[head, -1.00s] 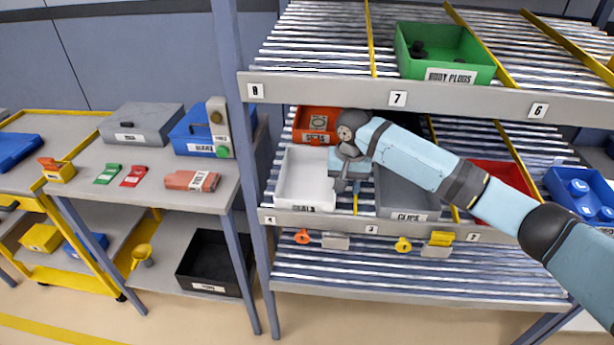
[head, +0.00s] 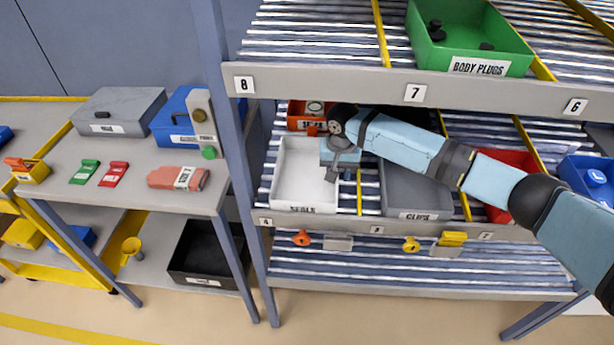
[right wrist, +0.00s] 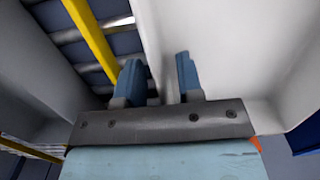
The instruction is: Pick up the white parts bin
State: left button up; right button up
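The white parts bin (head: 303,185), labelled SEALS, sits on the middle shelf of the rack at its left end. My right gripper (head: 333,176) is at the bin's right wall, pointing down. In the right wrist view the two fingers (right wrist: 160,80) stand apart on either side of the bin's white wall (right wrist: 163,45), one inside and one outside. Some space shows between the fingers and the wall, so the gripper looks open. My left gripper is in no view.
A grey CLIPS bin (head: 411,188) stands to the right, past a yellow divider (head: 359,192). An orange bin (head: 297,121) is behind the white one. The upper shelf edge (head: 330,79) and a rack post (head: 226,130) are close by.

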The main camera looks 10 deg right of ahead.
jog(key=shift+f, duration=0.6)
grip_shut()
jog(key=shift+r, duration=0.1)
